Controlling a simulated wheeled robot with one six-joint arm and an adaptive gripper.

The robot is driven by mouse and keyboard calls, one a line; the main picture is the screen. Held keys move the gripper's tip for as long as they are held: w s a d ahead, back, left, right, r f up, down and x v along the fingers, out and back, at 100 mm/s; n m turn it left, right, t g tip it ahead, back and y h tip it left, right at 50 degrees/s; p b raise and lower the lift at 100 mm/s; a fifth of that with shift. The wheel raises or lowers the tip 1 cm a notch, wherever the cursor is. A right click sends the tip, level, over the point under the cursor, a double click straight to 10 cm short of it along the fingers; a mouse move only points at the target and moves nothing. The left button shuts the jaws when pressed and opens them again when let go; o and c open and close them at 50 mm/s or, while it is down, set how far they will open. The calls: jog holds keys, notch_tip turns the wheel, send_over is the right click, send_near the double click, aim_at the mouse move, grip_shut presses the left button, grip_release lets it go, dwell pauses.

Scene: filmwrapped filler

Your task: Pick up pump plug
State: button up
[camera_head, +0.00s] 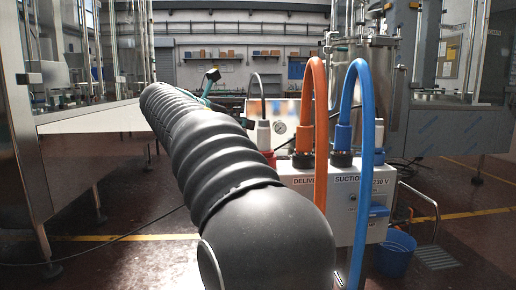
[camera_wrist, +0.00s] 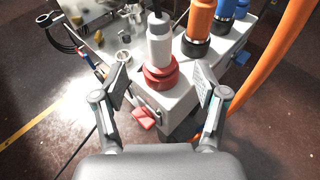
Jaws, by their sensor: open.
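A white plug (camera_wrist: 158,46) with a dark cable from its top stands upright in a red round socket (camera_wrist: 160,75) on the pump box. The plug (camera_head: 263,134) also shows in the head view, just right of my arm, with its grey cable arching above it. My gripper (camera_wrist: 162,88) is open and empty. In the wrist view its two fingers are spread to the left and right of the red socket, apart from the plug. In the head view my black sleeved arm hides most of the gripper.
An orange hose (camera_head: 315,120) and a blue hose (camera_head: 364,190) rise from the pump box (camera_head: 330,195) right of the plug. A red tab (camera_wrist: 143,119) sticks out of its front. A blue bucket (camera_head: 396,253) stands on the floor at right. Steel frames flank the scene.

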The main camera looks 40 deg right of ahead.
aim_at(259, 130)
jog(key=x, duration=1.2)
jog(key=shift+w+f, duration=0.2)
jog(key=shift+c, duration=0.2)
jog(key=shift+r, duration=0.1)
grip_shut()
